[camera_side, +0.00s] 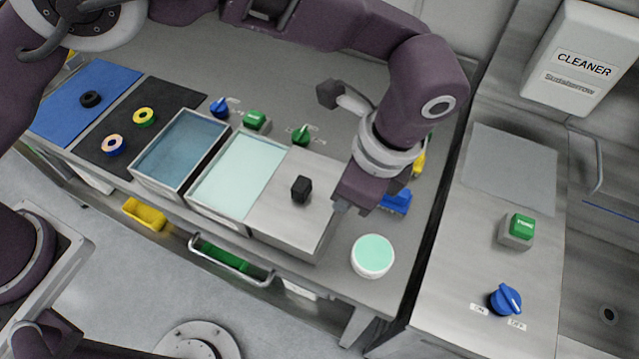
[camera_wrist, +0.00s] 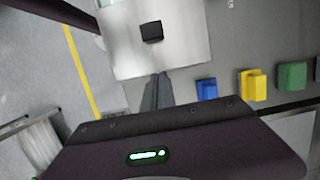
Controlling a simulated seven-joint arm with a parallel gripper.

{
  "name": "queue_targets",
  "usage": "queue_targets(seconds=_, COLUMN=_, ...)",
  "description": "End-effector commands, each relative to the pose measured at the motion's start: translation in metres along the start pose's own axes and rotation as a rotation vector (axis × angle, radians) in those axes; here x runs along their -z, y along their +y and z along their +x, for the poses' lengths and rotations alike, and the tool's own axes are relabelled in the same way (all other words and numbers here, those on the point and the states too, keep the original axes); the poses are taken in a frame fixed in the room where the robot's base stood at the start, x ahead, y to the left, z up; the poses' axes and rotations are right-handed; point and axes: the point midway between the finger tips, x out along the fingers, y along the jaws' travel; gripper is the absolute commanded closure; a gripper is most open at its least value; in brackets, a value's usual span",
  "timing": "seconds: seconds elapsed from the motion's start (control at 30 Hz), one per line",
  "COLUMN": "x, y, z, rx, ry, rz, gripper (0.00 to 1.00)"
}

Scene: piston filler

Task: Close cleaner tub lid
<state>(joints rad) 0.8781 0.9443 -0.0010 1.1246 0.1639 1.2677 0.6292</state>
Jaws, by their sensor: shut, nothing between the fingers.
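A flat metal lid (camera_side: 278,221) with a black knob (camera_side: 301,189) lies level at the right end of the row of tubs. To its left, a tub of pale green liquid (camera_side: 237,176) and a tub of blue liquid (camera_side: 181,150) stand uncovered. The frames do not show which tub is the cleaner tub. My gripper (camera_side: 341,209) is shut and empty at the right edge of the lid, apart from the knob. In the wrist view, my shut fingers (camera_wrist: 157,92) point toward the lid (camera_wrist: 180,57), with the knob (camera_wrist: 151,32) beyond them. Whether they touch the lid cannot be told.
A round white pot with a green top (camera_side: 372,256) stands near the front edge. A blue block (camera_side: 397,202) sits beside my gripper; yellow (camera_wrist: 254,86) and green (camera_wrist: 291,76) blocks are alongside. Knobs (camera_side: 220,107) line the back. A cleaner dispenser (camera_side: 580,58) hangs at the right.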

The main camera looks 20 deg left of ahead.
Motion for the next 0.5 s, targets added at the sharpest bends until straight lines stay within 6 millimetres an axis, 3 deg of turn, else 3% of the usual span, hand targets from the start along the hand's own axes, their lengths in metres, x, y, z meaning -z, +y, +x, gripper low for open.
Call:
queue_targets(seconds=0.03, x=-0.001, y=0.0, z=0.01, rx=-0.002, ry=-0.003, rz=-0.001, gripper=1.0)
queue_targets(seconds=0.23, x=-0.032, y=0.0, z=0.014, rx=-0.001, ry=0.0, rz=-0.003, gripper=1.0)
queue_targets(seconds=0.5, x=-0.039, y=0.0, z=0.016, rx=0.0, ry=0.001, rz=-0.002, gripper=1.0)
